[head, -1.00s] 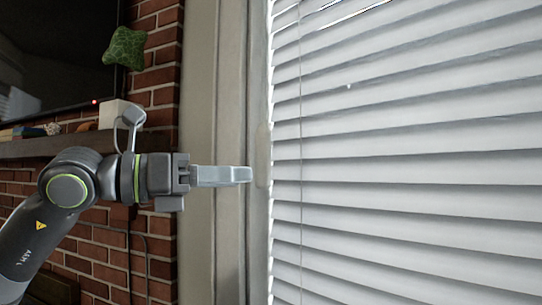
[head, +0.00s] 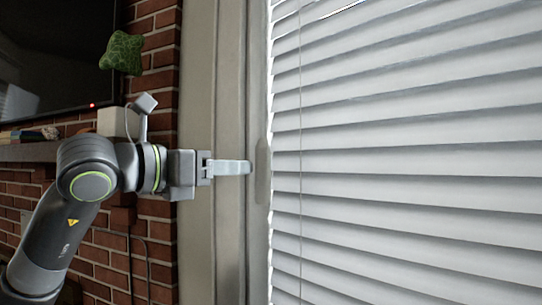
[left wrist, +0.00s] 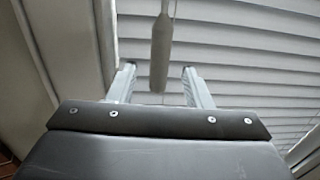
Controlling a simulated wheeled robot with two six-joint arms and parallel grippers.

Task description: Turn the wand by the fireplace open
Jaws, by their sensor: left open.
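The wand (head: 263,172) is a slim grey handle hanging upright at the left edge of the white blinds (head: 400,150), beside the window frame. In the left wrist view the wand (left wrist: 160,52) hangs on a thin rod. Its lower end shows between my two fingertips. My left gripper (head: 249,167) is open and empty, its fingertips just left of the wand in the head view. In the left wrist view, my left gripper's (left wrist: 159,70) fingers stand either side of the handle in the picture; I see no contact. My right gripper is out of view.
The pale window frame (head: 229,90) runs vertically behind my left gripper. A thin cord (head: 300,200) hangs before the blinds.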

